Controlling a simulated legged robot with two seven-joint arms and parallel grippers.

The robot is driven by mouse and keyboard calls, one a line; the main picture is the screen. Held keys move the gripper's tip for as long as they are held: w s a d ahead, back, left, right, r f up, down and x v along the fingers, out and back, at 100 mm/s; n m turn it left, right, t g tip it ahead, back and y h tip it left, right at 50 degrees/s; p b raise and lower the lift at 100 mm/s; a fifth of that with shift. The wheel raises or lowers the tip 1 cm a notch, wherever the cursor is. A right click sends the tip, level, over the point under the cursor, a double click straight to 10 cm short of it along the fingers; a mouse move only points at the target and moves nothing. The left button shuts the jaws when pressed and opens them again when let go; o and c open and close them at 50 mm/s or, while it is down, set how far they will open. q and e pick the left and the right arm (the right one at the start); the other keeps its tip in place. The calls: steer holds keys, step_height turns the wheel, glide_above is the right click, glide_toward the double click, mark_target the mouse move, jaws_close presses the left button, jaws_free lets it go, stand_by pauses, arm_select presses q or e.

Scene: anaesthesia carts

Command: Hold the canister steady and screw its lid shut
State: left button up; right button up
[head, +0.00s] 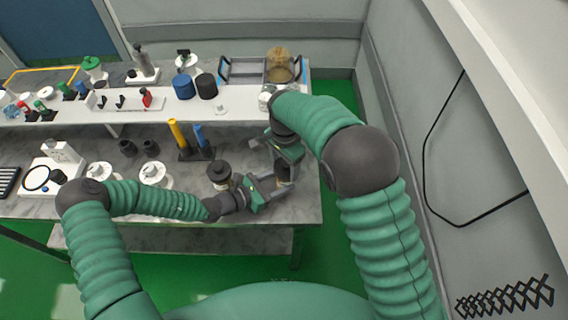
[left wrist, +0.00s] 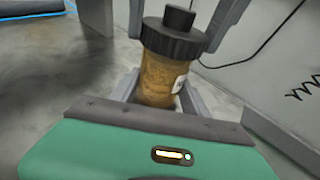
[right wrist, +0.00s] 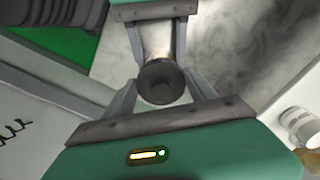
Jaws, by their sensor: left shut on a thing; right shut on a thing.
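The amber canister (left wrist: 160,82) with a pale label stands roughly upright in the left wrist view, between the fingers of my left gripper (head: 279,188), which is shut on its body. Its dark ribbed lid (left wrist: 173,40) with a raised knob sits on top of it. My right gripper (head: 285,160) reaches down from above with its fingers on either side of the lid and is shut on it. The lid also shows end-on in the right wrist view (right wrist: 161,82). Whether the thread is engaged cannot be seen. In the head view the grippers largely hide the canister.
A dark-capped jar (head: 220,174) stands left of my grippers. Blue and yellow cylinders (head: 178,134) stand in a rack behind. The raised white shelf (head: 235,107) holds several containers. The worktop's right edge is close to my grippers, with a wall beyond.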

mark_target(284, 163)
arm_select(q)
steer(key=shift+w+a, duration=0.15)
arm_select(e)
steer(key=m, duration=0.2)
steer(key=shift+m, duration=0.4)
steer(key=o, duration=1.5)
steer(key=shift+c, duration=0.2)
steer(key=shift+r, duration=0.45)
arm_select(q)
steer(key=o, duration=1.1)
steer(key=shift+c, duration=0.2)
arm_select(e)
step_height(284, 163, up, 11)
steer(key=shift+w, duration=0.1)
